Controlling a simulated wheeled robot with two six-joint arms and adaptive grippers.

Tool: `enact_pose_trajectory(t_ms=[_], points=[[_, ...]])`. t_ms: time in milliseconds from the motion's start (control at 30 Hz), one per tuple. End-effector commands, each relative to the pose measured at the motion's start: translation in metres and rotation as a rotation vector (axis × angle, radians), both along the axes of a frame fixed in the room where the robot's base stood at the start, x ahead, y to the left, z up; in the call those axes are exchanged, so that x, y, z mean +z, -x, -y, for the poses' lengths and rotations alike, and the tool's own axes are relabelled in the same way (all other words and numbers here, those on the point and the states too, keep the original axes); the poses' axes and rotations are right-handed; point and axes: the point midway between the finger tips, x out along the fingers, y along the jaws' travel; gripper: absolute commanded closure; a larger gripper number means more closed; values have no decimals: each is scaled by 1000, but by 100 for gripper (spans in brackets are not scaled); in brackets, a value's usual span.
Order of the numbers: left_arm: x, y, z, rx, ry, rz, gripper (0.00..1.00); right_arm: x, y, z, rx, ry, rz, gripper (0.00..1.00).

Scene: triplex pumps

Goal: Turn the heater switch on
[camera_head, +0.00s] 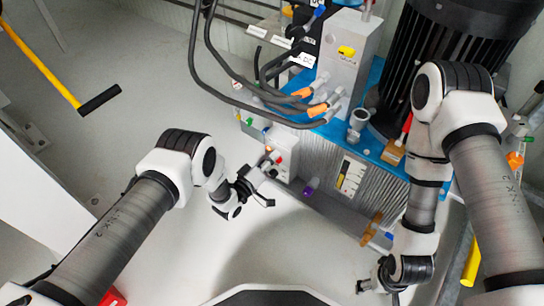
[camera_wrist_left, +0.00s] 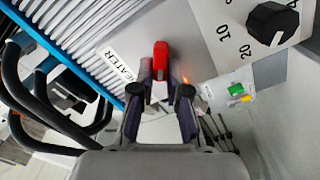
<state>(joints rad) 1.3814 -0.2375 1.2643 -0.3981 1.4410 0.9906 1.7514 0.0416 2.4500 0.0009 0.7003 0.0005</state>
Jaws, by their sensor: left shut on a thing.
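The heater switch (camera_wrist_left: 160,56) is a small red lever on a pale panel beside a white label (camera_wrist_left: 119,66) that reads "HEATER". My left gripper (camera_wrist_left: 161,88) has its two fingers on either side of the lower part of the switch, shut on it. In the head view my left gripper (camera_head: 258,187) is at the front of the grey control box (camera_head: 285,158) on the pump unit. My right gripper (camera_head: 375,284) hangs low at the bottom right, away from the box; its jaw opening is not clear.
A black dial (camera_wrist_left: 271,23) with numbers sits to the right of the switch in the wrist view, near green and yellow buttons (camera_wrist_left: 238,92). Black hoses (camera_head: 265,100) loop above the box. A large black motor (camera_head: 455,45) stands behind. The floor at left is open.

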Motion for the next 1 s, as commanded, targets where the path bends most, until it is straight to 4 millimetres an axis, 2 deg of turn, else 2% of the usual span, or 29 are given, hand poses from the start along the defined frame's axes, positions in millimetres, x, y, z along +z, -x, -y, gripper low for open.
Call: enact_pose_trajectory(t_ms=[667, 700, 767, 1000], points=[[-2, 1, -1, -1, 63, -49, 100, 1, 0, 0, 0, 0, 0, 32], [-2, 1, -1, -1, 63, -49, 79, 1, 0, 0, 0, 0, 0, 32], [-2, 0, -1, 0, 63, -49, 60, 1, 0, 0, 0, 0, 0, 32], [-1, 0, -1, 1, 63, -47, 60, 1, 0, 0, 0, 0, 0, 32]])
